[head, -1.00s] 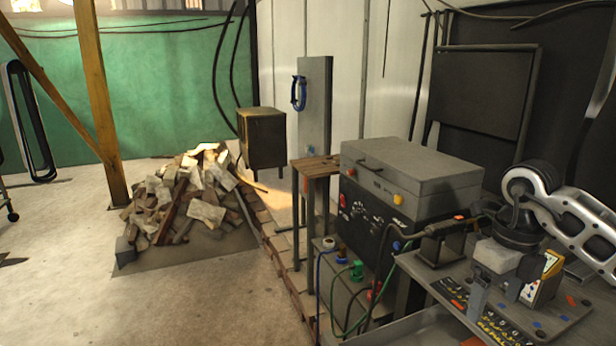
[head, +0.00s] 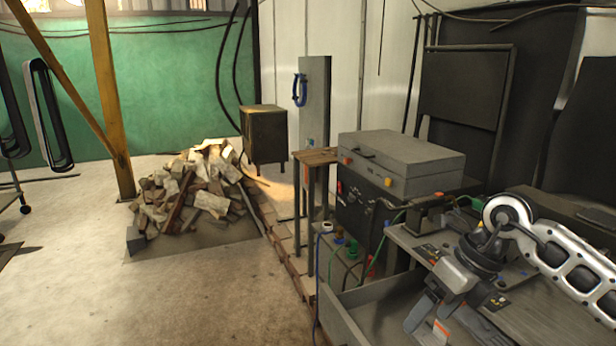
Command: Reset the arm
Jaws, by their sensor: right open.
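My right arm comes in from the right edge, with a silver link with oval cut-outs and a dark wrist. My right gripper (head: 436,322) points down and to the left in the lower right of the head view. Its jaws are open, and I see nothing held between them. It shows over the grey workbench (head: 405,243) and the open grey tray (head: 344,318) at the bench's near side. I cannot tell how high above them it is. My left gripper is not in view.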

